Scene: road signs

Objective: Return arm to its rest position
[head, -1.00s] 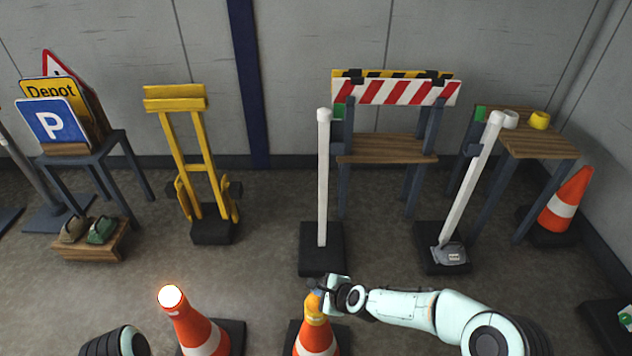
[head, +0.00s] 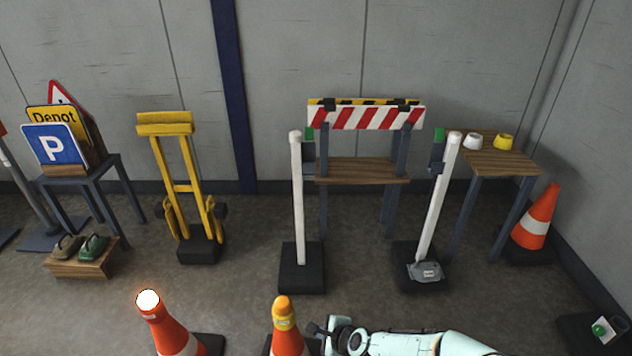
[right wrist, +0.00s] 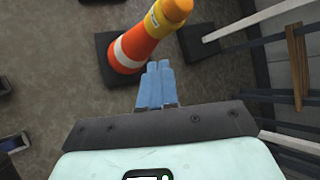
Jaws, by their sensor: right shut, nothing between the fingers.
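My right gripper (head: 318,328) is at the lower middle of the head view, just right of a traffic cone (head: 286,335) with a yellow lamp (head: 283,304) on top. In the right wrist view its two blue fingers (right wrist: 155,72) are together with nothing between them. That cone (right wrist: 132,47) and its yellow lamp (right wrist: 170,12) appear just past the fingertips there, and the gripper does not hold them. My left gripper is not seen in the head view.
A cone with a lit lamp (head: 148,300) stands at the lower left. Two white posts (head: 298,200) (head: 438,200) stand on black bases before the barrier bench (head: 362,170). A yellow hand truck (head: 185,185), a sign table (head: 90,170) and another cone (head: 537,218) stand farther back.

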